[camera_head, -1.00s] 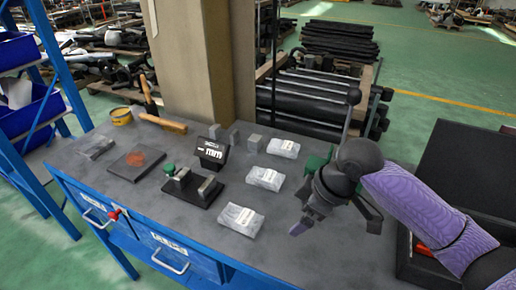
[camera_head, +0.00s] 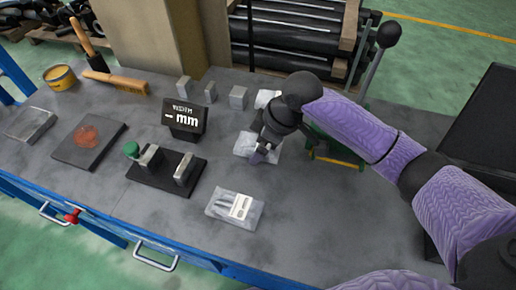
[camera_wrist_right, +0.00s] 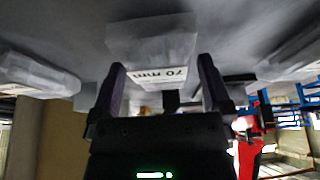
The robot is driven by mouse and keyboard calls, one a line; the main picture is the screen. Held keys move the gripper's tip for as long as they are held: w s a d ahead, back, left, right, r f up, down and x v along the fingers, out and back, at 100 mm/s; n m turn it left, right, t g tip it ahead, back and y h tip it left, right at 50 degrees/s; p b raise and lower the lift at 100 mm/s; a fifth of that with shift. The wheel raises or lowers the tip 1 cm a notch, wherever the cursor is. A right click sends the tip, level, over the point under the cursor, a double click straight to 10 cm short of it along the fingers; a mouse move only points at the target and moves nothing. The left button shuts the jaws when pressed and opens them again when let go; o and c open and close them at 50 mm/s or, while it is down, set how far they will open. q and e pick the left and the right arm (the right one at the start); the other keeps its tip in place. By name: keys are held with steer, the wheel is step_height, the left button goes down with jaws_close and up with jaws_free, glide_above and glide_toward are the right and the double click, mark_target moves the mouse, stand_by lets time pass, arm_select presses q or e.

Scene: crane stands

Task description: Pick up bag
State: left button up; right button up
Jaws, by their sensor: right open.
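Several clear plastic bags with white labels lie on the grey bench top. The middle bag (camera_head: 243,146) is partly covered by my right gripper (camera_head: 263,154), which hangs over it from the right. In the right wrist view the right gripper (camera_wrist_right: 161,64) is open, its two dark fingers pointing at a bag labelled "70 mm" (camera_wrist_right: 152,38). I cannot tell whether they touch it. The front bag (camera_head: 235,209) lies uncovered nearer the bench edge. My left gripper is not in view.
A display reading "mm" (camera_head: 184,118) and a gauge on a black plate (camera_head: 150,181) stand left of the bags. Small metal blocks (camera_head: 238,97) stand behind. A green device with a lever (camera_head: 335,148) is beneath my right arm.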

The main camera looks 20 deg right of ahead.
steer(key=shift+w+a+f, duration=0.1)
steer(key=shift+f, duration=0.35)
steer(key=shift+r, duration=0.15)
steer(key=shift+c, duration=0.4)
steer(key=c, duration=1.2)
